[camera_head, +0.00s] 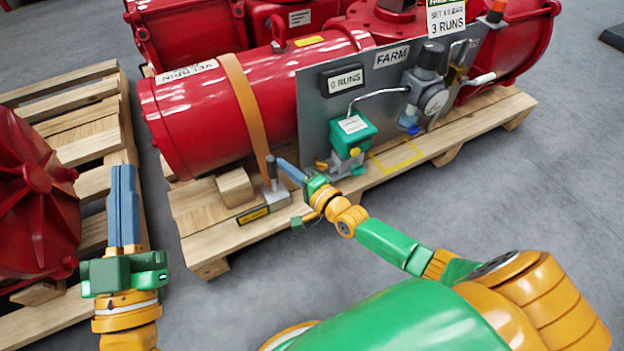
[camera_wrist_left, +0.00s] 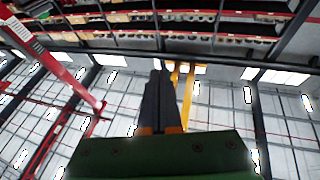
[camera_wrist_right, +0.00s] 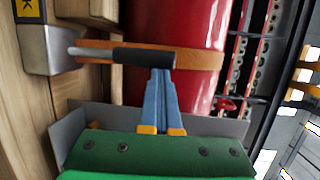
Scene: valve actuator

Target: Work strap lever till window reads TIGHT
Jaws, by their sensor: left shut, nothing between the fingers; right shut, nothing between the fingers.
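The strap lever (camera_head: 271,172) stands upright on a grey metal base (camera_head: 277,198) at the pallet's front left edge. In the right wrist view its black grip (camera_wrist_right: 144,56) and bare metal shaft (camera_wrist_right: 88,52) show. A black and yellow window plate (camera_head: 253,215) is beside the base; the head view is too small to read, and the right wrist view shows only a final "K". The orange strap (camera_head: 246,100) runs over the red cylinder. My right gripper (camera_head: 281,163) is shut and empty, its tips at the black grip, touching or nearly. My left gripper (camera_head: 123,170) is shut and empty, away from the lever.
A grey panel (camera_head: 312,115) with a "0 RUNS" display, a green valve box (camera_head: 352,134) and a gauge stands just right of my right gripper. A wooden block (camera_head: 235,187) sits left of the lever. Another pallet with a red part (camera_head: 35,195) is at left.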

